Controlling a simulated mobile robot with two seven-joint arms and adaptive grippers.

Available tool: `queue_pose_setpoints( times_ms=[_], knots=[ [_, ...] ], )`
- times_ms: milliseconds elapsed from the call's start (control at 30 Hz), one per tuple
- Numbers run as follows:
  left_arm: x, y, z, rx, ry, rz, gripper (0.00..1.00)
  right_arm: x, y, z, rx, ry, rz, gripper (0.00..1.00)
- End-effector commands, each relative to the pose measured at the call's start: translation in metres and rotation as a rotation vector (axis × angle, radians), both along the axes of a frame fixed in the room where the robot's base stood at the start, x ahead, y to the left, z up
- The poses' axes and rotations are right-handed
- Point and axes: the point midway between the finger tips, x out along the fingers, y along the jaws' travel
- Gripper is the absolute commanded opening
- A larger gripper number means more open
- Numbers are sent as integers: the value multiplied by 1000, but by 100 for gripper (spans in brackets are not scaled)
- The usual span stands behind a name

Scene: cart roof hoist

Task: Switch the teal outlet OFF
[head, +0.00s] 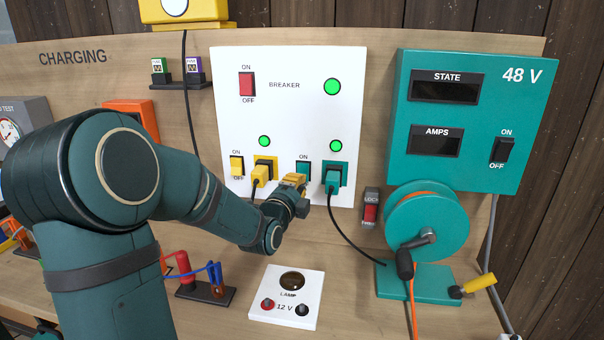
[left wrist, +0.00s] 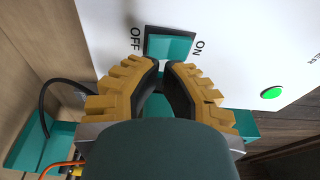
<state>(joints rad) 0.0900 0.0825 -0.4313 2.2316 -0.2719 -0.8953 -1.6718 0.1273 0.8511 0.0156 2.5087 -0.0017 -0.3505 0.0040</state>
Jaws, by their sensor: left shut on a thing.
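The teal outlet (head: 343,172) is at the lower right of the white breaker panel (head: 290,110), with a teal plug (head: 332,187) and black cord in it. The round light above it (head: 336,146) is lit green. Its teal switch (head: 303,166) is just left of the outlet; it also shows in the left wrist view (left wrist: 170,46) between the words OFF and ON. I cannot tell which way it is tilted. My left gripper (head: 297,181) is at the switch, its yellow fingers (left wrist: 164,68) close together on it, their tips partly hiding its lower edge. My right gripper is out of view.
The yellow switch (head: 237,166) and yellow outlet with plug (head: 260,174) are left of my gripper. A red main switch (head: 247,84) is above. A teal 48 V box (head: 460,120) and cable reel (head: 427,225) stand to the right.

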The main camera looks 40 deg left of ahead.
Motion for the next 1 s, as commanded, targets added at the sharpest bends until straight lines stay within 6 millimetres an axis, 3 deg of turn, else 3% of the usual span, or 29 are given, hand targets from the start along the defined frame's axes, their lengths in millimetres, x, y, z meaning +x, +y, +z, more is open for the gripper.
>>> queue_pose_setpoints(
  times_ms=[1000],
  knots=[
    [9, 5, -2, 0, 0, 0, 0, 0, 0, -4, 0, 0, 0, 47]
  ],
)
